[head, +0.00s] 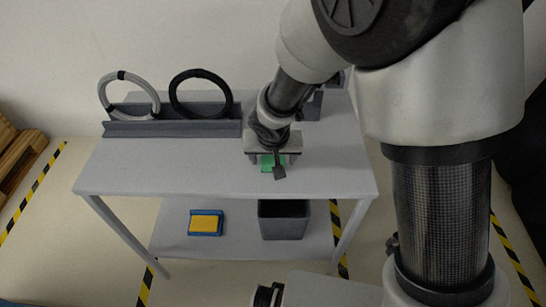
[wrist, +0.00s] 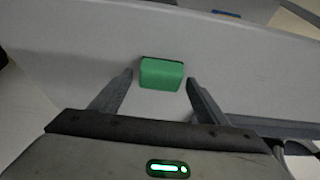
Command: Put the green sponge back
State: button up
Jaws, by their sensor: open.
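The green sponge (wrist: 161,74) lies on the grey top of the cart (head: 200,172). In the head view the green sponge (head: 267,161) is partly hidden by my gripper (head: 273,165). In the wrist view my gripper (wrist: 160,82) is open, with one finger on each side of the sponge. The sponge sits between the fingertips, with gaps on both sides.
A grey rack (head: 175,127) with a grey ring (head: 128,95) and a black ring (head: 201,93) stands at the back left. The lower shelf holds a blue tray with a yellow sponge (head: 206,223) and a dark bin (head: 284,220). The top's left front is clear.

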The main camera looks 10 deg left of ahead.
jog(key=p+v, duration=0.2)
jog(key=v, duration=0.9)
jog(key=s+d+r+m+h, duration=0.1)
jog(key=d+r, duration=0.4)
jog(key=d, duration=0.2)
jog(key=d+r+m, duration=0.1)
jog(key=d+r, duration=0.5)
jog(key=d, duration=0.2)
jog(key=s+d+r+t, duration=0.1)
jog(key=s+d+r, duration=0.4)
jog(key=s+d, duration=0.6)
jog(key=shift+s+r+m, duration=0.15)
jog(key=shift+s+m, duration=0.15)
jog(key=shift+m, duration=0.1)
notch_tip(320, 180, up, 12)
jog(key=p, duration=1.2)
jog(key=shift+p, duration=0.35)
jog(key=shift+r, duration=0.1)
